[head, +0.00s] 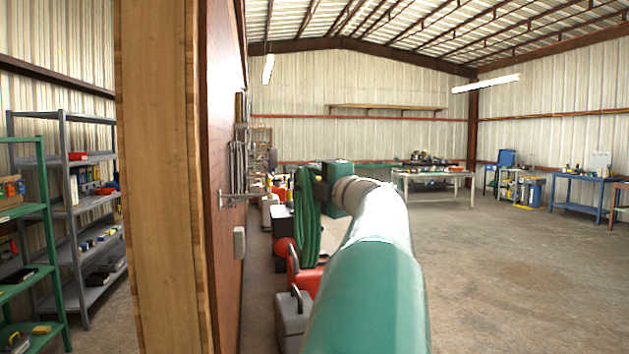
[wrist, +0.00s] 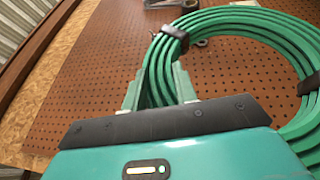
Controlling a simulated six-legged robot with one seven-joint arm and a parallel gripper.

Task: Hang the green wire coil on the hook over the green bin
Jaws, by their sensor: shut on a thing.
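The green wire coil (head: 307,218) hangs upright from my gripper (head: 319,184) in the head view, to the right of the board and apart from it. In the wrist view, my gripper (wrist: 158,88) is shut on the near left part of the coil (wrist: 268,24), which has dark ties around its strands. A metal hook (head: 240,199) sticks out from the board to the left of the coil. In the wrist view, a grey metal fitting (wrist: 168,3) shows on the board beyond the coil; I cannot tell which hook it is. I cannot make out a green bin.
The brown pegboard (wrist: 90,75) with its thick wooden edge (head: 160,180) stands close on the left. A small grey box (head: 239,242) is fixed below the hook. A red case (head: 301,272) and a grey case (head: 291,313) stand below. The floor (head: 500,270) at right is clear.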

